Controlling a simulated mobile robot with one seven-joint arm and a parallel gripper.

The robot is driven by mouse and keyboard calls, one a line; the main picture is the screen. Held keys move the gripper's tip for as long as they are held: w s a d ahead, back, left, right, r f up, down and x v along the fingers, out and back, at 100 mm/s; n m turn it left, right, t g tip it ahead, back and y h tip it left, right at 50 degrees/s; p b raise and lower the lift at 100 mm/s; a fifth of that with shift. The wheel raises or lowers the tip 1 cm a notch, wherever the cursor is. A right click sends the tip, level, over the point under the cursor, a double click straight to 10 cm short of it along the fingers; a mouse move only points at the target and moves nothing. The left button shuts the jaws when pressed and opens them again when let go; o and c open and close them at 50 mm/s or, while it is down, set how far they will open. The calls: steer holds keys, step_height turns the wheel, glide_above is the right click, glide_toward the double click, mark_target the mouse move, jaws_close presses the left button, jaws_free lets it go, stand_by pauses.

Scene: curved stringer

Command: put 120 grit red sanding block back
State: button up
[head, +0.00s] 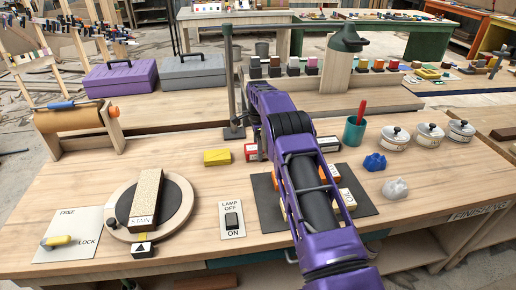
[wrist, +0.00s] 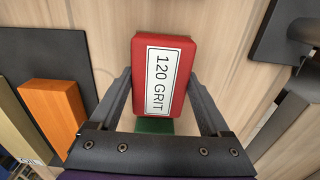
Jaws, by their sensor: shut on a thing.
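My gripper (wrist: 158,92) is shut on the red sanding block (wrist: 183,65), with a finger on either side of it. The block's white label reads "120 GRIT" and faces the wrist camera. In the head view the red block (head: 251,152) shows just left of my arm, between the lamp base and the dark mat. It is at or just above the bench top; I cannot tell which. My arm hides most of the gripper there. A dark mat (head: 268,213) lies nearer, with an orange block (head: 330,173) on it. The orange block (wrist: 53,110) also shows in the wrist view.
A yellow block (head: 217,157) lies left of the red block. A lamp base (head: 234,132) with an upright post stands close behind. A round turntable (head: 177,212) is at left.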

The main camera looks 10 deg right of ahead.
steer(key=shift+f, duration=0.15)
steer(key=o, duration=1.1)
steer(key=shift+o, duration=0.2)
step_height(320, 180, up, 12)
steer(key=p, duration=0.1)
steer(key=shift+r, duration=0.25)
